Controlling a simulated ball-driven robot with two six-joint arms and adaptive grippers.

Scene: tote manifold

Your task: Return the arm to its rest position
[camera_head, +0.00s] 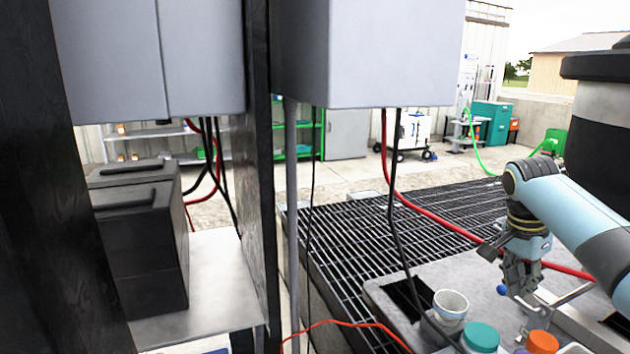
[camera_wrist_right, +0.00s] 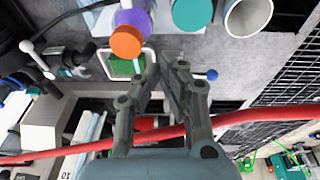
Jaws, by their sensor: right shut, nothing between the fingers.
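My right arm (camera_head: 575,205) comes in from the right in the head view. My right gripper (camera_head: 522,290) points down above the grey panel at the lower right, and its fingers are together with nothing between them. In the right wrist view the gripper (camera_wrist_right: 162,65) is shut, with its fingertips over the panel near a green square (camera_wrist_right: 122,68) in a pale frame. The fingers look apart from the capped bottles. My left gripper is in neither view.
A teal-capped bottle (camera_head: 480,336), an orange-capped bottle (camera_head: 541,342) and an open white cup (camera_head: 450,305) stand close to the right gripper. A red hose (camera_head: 440,222) runs past behind it. Grey cabinets (camera_head: 365,50) and dark posts (camera_head: 258,150) fill the left and middle.

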